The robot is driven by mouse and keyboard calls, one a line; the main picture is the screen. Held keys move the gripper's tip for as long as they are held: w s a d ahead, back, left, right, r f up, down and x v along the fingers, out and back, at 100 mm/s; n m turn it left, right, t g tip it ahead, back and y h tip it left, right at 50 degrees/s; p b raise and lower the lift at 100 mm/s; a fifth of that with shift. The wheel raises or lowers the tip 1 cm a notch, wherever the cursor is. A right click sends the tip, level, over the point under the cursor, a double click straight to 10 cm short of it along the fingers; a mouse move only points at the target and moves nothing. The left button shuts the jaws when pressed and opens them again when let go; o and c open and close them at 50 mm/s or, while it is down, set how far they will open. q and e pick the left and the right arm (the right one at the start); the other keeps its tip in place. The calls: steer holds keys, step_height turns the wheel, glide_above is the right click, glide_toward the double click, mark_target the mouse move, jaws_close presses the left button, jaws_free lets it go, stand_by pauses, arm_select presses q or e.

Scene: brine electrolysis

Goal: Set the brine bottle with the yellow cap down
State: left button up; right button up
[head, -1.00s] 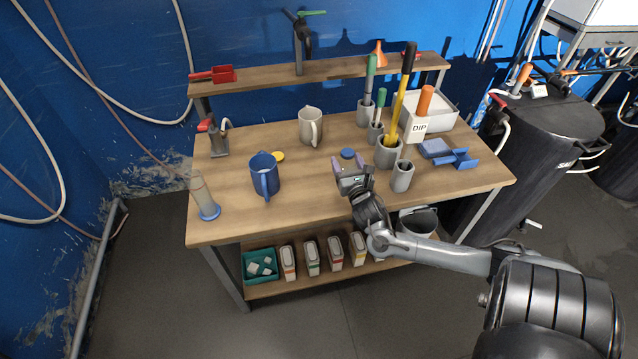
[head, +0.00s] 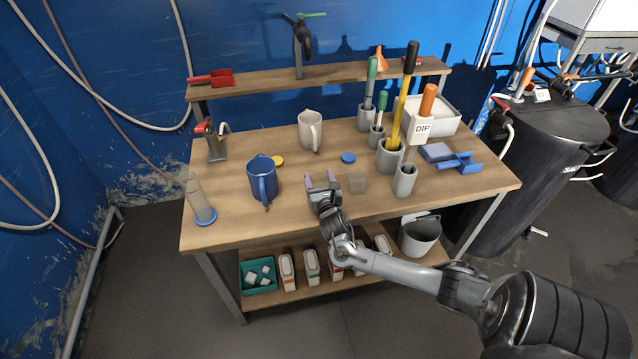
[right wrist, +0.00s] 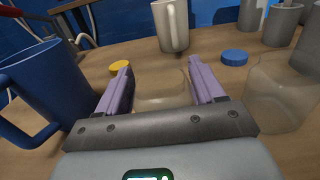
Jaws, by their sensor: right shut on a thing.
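My right gripper (head: 322,180) is over the front middle of the table, between the blue jug and a clear jar. In the right wrist view its purple fingers (right wrist: 160,85) are shut on a clear, open-topped bottle (right wrist: 160,92). The bottle is low over the tabletop; I cannot tell if its base touches. A yellow cap (head: 277,160) lies flat on the table behind the blue jug, and also shows in the right wrist view (right wrist: 119,67). No bottle wears it. A second clear jar (head: 357,183) stands to the right, near a blue cap (head: 348,158). My left gripper is not in view.
The blue jug (head: 262,178) stands close left of the gripper, a beige jug (head: 310,130) behind. Grey holders (head: 405,180) with long-handled tools crowd the right side. A tall cylinder (head: 199,200) stands at the left edge. Bare tabletop (head: 240,222) lies along the front.

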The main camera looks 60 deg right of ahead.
steer(key=shift+f, duration=0.35)
steer(key=shift+f, duration=0.1)
steer(key=o, duration=1.1)
steer(key=shift+o, duration=0.5)
